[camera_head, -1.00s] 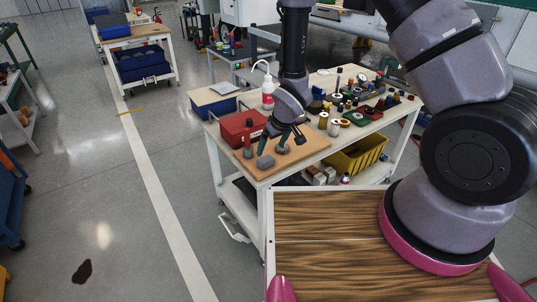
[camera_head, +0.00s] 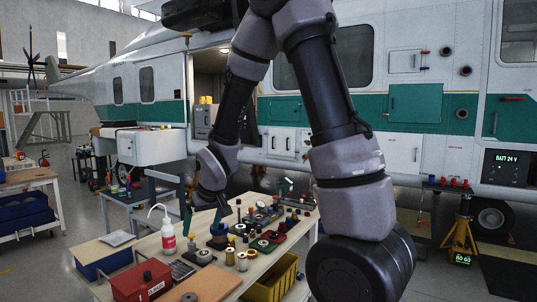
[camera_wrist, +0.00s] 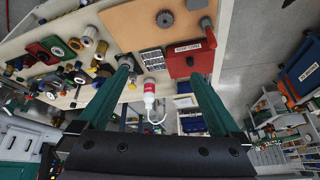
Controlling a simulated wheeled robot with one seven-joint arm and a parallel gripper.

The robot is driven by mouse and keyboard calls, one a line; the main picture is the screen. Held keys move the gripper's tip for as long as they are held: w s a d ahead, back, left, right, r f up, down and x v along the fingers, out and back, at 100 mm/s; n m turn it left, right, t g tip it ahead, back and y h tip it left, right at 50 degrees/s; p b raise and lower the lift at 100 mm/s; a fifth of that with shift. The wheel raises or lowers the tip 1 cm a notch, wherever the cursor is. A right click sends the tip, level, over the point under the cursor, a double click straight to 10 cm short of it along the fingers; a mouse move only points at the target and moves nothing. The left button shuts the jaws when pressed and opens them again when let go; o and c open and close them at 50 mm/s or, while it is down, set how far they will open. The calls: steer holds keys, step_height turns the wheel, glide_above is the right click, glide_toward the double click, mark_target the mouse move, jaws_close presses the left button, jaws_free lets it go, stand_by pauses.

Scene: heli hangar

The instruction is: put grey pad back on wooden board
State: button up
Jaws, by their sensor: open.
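The wooden board (camera_head: 205,285) shows only in part at the lower edge of the head view; it also shows at the top of the wrist view (camera_wrist: 135,25). A small grey block at the top edge of the wrist view (camera_wrist: 196,4), cut off by the frame, looks like the grey pad; it is by the board's edge, and I cannot tell whether it rests on it. A round metal piece (camera_wrist: 165,18) sits on the board. My gripper (camera_wrist: 157,72) is open, its teal fingers apart with nothing between them. In the head view my gripper (camera_head: 206,212) is above the far part of the worktable.
A red box (camera_head: 142,280), a white bottle with a red label (camera_head: 168,236) and several spools and small parts (camera_head: 240,258) crowd the table. A yellow bin (camera_head: 272,281) is under its right side. A blue bin (camera_head: 103,255) stands left. A helicopter (camera_head: 330,110) fills the background.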

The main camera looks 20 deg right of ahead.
steer(key=s+d+r+m, duration=0.2)
steer(key=d+r, duration=0.3)
steer(key=r, duration=0.4)
steer(key=s+d+r+m+t, duration=0.1)
steer(key=s+d+r+m, duration=0.1)
steer(key=s+d+r, duration=0.2)
steer(key=s+d+r+m+t, duration=0.1)
steer(key=s+d+r+m, duration=0.2)
steer(key=s+r, duration=0.8)
steer(key=shift+s+d, duration=0.6)
steer(key=shift+s, duration=0.25)
